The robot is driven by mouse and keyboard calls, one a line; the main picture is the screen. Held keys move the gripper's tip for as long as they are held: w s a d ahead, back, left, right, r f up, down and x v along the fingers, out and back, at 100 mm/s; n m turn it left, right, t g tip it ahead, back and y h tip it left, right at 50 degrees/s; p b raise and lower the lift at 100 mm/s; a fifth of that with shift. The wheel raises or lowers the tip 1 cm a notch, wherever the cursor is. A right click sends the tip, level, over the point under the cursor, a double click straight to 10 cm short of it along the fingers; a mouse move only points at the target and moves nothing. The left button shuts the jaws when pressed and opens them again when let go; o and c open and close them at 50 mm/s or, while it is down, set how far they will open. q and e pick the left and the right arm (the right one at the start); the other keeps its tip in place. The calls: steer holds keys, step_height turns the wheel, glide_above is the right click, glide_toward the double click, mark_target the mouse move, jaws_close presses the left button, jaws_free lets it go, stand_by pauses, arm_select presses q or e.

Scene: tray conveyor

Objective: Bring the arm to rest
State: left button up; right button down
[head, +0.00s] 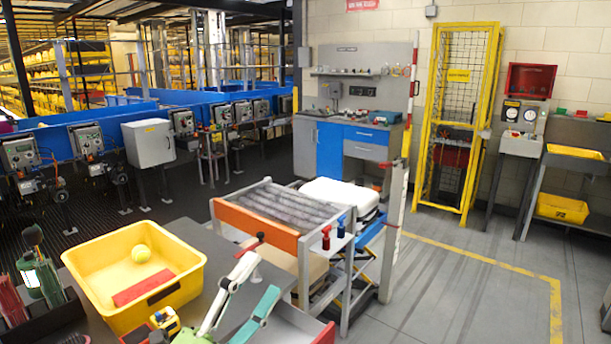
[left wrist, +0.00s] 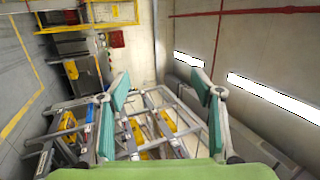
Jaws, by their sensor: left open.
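My left gripper (head: 259,279) shows at the bottom middle of the head view, just right of the yellow bin and over the right side of the grey table. Its two fingers, one pale and one green, stand apart with nothing between them. In the left wrist view the same gripper (left wrist: 161,85) has its teal-padded fingers spread wide, with open space and the distant room behind them. My right gripper is in neither view.
A roller conveyor (head: 268,236) is just beyond. A yellow cage (head: 427,130) stands farther back. The floor (head: 465,270) at right is clear.

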arm_select(q)
steer(key=w+a+f+n+y, duration=0.2)
steer(key=a+f+n+y, duration=0.65)
steer(key=n, duration=0.25)
steer(key=s+a+f+n+g+y, duration=0.3)
steer(key=s+f+n, duration=0.1)
steer(key=f, duration=0.4)
steer(key=s+a+f+n+g+y, duration=0.2)
steer(key=s+a+f+n+g, duration=0.15)
steer(key=f, duration=0.45)
steer(key=s+d+f+n+g+h, duration=0.1)
steer(key=s+f+n+g, duration=0.1)
steer(key=s+f+g, duration=0.6)
steer(key=s+d+f+n+g+h, duration=0.1)
steer(key=s+f, duration=0.4)
steer(key=s, duration=0.6)
step_height(320, 180, down, 31)
steer(key=s+g+b, duration=0.2)
steer(key=b, duration=0.3)
steer(key=s+a+f+b, duration=0.3)
steer(key=s+f+b, duration=0.1)
steer(key=s+f, duration=1.3)
step_height(320, 180, down, 4)
steer(key=shift+r+g+b, duration=0.15)
steer(key=shift+g+b, duration=0.2)
steer(key=shift+b, duration=0.05)
steer(key=shift+w+m+y, duration=0.1)
steer(key=shift+m+y, duration=0.15)
